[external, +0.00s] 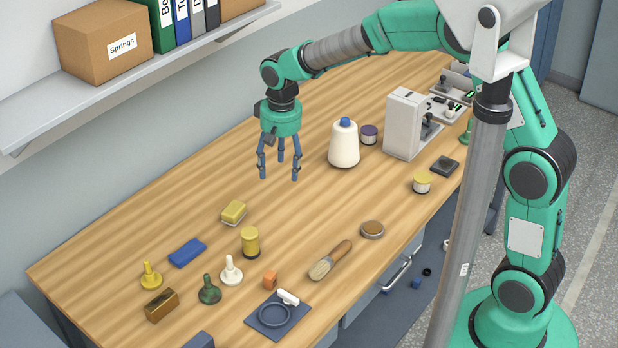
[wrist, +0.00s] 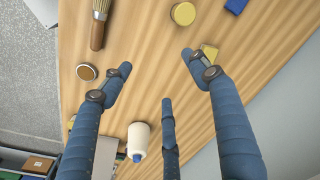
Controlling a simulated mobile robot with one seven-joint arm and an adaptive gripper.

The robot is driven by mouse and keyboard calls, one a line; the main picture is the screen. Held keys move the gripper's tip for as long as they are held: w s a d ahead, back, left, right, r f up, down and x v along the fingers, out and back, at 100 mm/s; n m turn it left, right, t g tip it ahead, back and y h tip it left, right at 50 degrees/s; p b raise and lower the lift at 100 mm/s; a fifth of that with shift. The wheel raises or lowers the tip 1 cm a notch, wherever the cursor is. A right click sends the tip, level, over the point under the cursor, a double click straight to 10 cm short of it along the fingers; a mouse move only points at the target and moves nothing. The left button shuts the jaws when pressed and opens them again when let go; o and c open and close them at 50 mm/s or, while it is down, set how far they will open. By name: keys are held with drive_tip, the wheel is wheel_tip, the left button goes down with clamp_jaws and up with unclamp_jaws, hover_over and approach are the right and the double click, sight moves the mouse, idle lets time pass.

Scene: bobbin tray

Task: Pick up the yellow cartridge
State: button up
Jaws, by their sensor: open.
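The yellow cartridge appears to be the upright yellow cylinder (external: 251,240) with a dark base, standing mid-table in the external view. In the wrist view its round yellow top (wrist: 183,14) shows near the upper edge, beyond the fingertips. My gripper (external: 279,174) has three blue fingers spread open and empty, pointing down above the table. It is up and to the right of the cylinder in the external view, well apart from it. The wrist view also shows the open fingers (wrist: 160,72).
A yellow-topped block (external: 233,211) lies close behind the cylinder, partly hidden by a finger in the wrist view. A white cone spool (external: 344,146) stands right of my gripper.

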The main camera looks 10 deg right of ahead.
hover_over(249, 232)
wheel_tip(249, 232, down, 8)
drive_tip(key=shift+a+r+n+g+h, duration=0.15)
drive_tip(key=shift+r+n+g+h, duration=0.05)
drive_tip(key=shift+n+g+h, duration=0.1)
drive_tip(key=shift+f+b, duration=0.3)
drive_tip(key=shift+f, duration=4)
drive_tip(key=shift+f, duration=0.1)
drive_tip(key=shift+f+b, duration=0.4)
drive_tip(key=shift+f, duration=2.1)
drive_tip(key=c, duration=1.4)
drive_tip(key=shift+r, duration=0.1)
